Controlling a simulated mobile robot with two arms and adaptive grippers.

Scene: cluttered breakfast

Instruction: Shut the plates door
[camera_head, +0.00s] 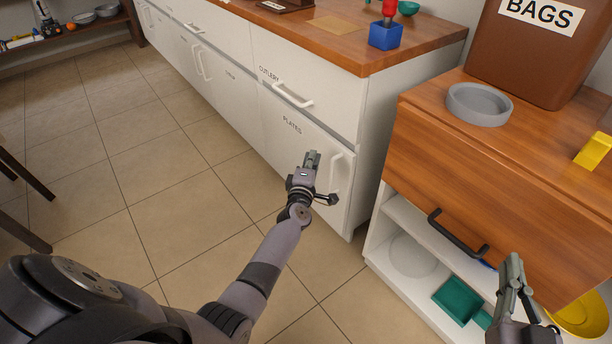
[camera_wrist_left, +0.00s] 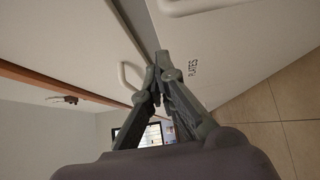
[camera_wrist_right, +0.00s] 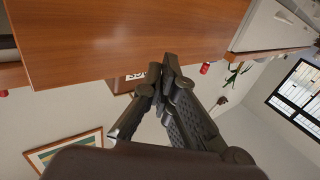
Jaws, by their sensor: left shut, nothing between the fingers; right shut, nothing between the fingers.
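The white door marked PLATES (camera_head: 290,146) is on the lower front of the white counter, under the CUTLERY drawer (camera_head: 300,82). It lies about in line with the cabinet front; I cannot tell whether a small gap is left. Its white handle (camera_head: 336,176) is near its right edge. My left gripper (camera_head: 311,158) is shut and empty in front of the door, left of the handle in the head view; contact is unclear. The door's PLATES label (camera_wrist_left: 193,68) also shows in the left wrist view. My right gripper (camera_head: 511,268) is shut and empty before the wooden cabinet at right.
The wooden cabinet front (camera_head: 480,190) with a black handle (camera_head: 457,234) stands close on the right. Its open shelf below holds a teal item (camera_head: 457,300) and a yellow dish (camera_head: 583,315). A grey bowl (camera_head: 480,104) sits on top.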

